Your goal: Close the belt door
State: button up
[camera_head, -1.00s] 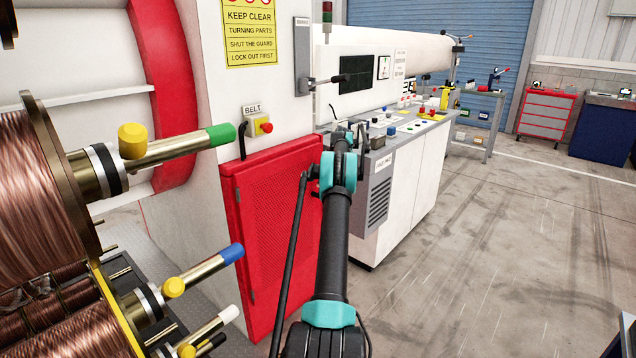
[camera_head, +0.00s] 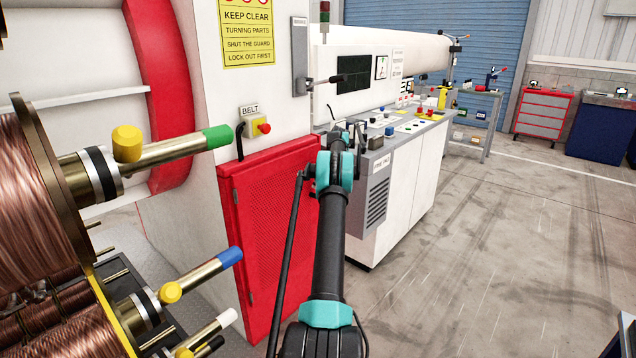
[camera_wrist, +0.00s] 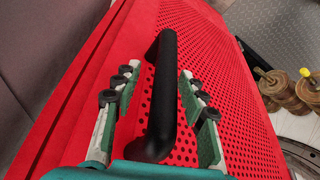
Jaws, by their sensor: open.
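The belt door (camera_head: 265,240) is a red panel with a perforated middle, below the BELT sign in the head view. My arm covers part of its right side there. In the wrist view the red perforated door (camera_wrist: 225,60) fills the middle, with its black bar handle (camera_wrist: 163,70) running up the picture. My gripper (camera_wrist: 158,90) is open, with one finger on each side of the handle. The handle lies between the fingers, and gaps show on both sides. In the head view the handle is hidden behind my arm. I cannot tell how far the door stands from its frame.
A yellow box with a red button (camera_head: 257,124) sits above the door. Copper spools (camera_head: 35,200) on a carousel, with colour-tipped rods, stand close on the left. A white control cabinet (camera_head: 395,205) stands right of the door. The floor (camera_head: 510,250) on the right is clear.

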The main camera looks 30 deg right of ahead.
jog(key=v, duration=1.2)
jog(key=shift+a, duration=0.15)
jog(key=s+a+r+m+h, duration=0.1)
jog(key=s+a+r, duration=0.1)
jog(key=a, duration=0.7)
jog(key=s+a+r+m, duration=0.1)
jog(key=a+r, duration=0.1)
jog(key=a, duration=0.6)
jog(key=s+a+m, duration=0.2)
jog(key=s+a, duration=0.9)
jog(key=a, duration=0.3)
jog(key=s+a+f+m, duration=0.1)
jog(key=s+a+f, duration=0.4)
jog(key=s, duration=0.7)
jog(key=s+a+f+m+h, duration=0.1)
jog(key=s+a+f, duration=0.4)
jog(key=s, duration=0.7)
jog(key=s+a+f+m+h, duration=0.1)
jog(key=s+a+f, duration=0.4)
jog(key=s, duration=0.7)
jog(key=shift+s+a+m+t, duration=0.3)
jog(key=shift+a+m+t, duration=0.15)
jog(key=shift+a, duration=0.25)
